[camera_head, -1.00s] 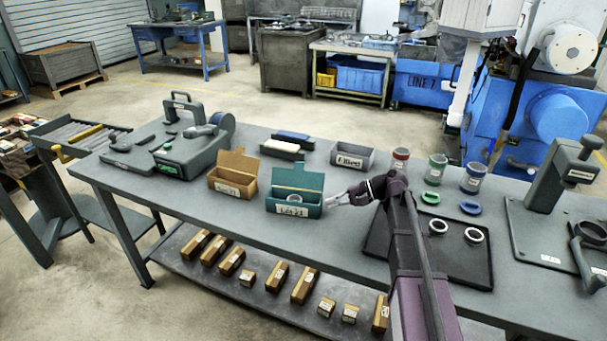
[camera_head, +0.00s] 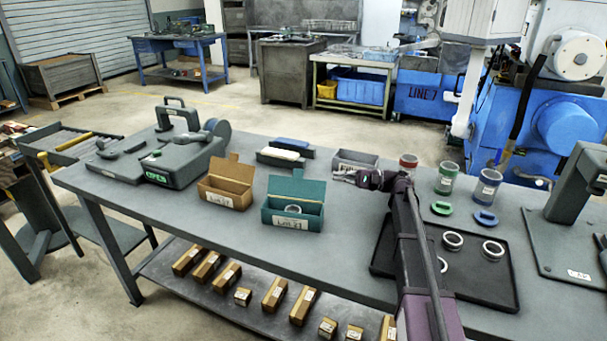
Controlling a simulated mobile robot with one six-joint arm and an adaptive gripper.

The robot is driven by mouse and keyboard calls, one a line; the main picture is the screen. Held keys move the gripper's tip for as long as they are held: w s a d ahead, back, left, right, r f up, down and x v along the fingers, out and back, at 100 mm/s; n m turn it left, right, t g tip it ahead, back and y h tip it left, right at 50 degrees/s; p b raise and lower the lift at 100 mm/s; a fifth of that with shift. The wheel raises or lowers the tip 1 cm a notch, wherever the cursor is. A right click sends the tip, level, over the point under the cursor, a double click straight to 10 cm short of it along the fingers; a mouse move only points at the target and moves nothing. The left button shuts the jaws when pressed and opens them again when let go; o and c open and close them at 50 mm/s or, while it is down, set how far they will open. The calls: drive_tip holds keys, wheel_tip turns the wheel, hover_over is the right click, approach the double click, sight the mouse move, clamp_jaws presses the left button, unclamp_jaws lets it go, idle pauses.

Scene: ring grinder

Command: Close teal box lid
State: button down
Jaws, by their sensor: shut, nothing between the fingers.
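The teal box (camera_head: 291,221) stands on the workbench with its lid (camera_head: 297,188) raised upright at the back. A metal ring (camera_head: 293,209) shows inside it. My gripper (camera_head: 338,174) is shut and empty. In the picture it is to the right of the raised lid and a little above it, in front of the grey labelled bin. A gap shows between the fingertips and the lid.
An open brown box (camera_head: 226,187) stands left of the teal box. The grey bin (camera_head: 356,160) is behind my gripper. A black tray (camera_head: 478,278) with several rings lies to the right.

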sight(297, 184)
drive_tip(key=shift+a, duration=0.15)
drive_tip(key=a+r+p, duration=0.1)
drive_tip(key=a, duration=0.8)
drive_tip(key=shift+s+a, duration=0.25)
drive_tip(key=shift+a, duration=0.15)
drive_tip(key=shift+s+a+r, duration=0.1)
drive_tip(key=shift+r, duration=0.1)
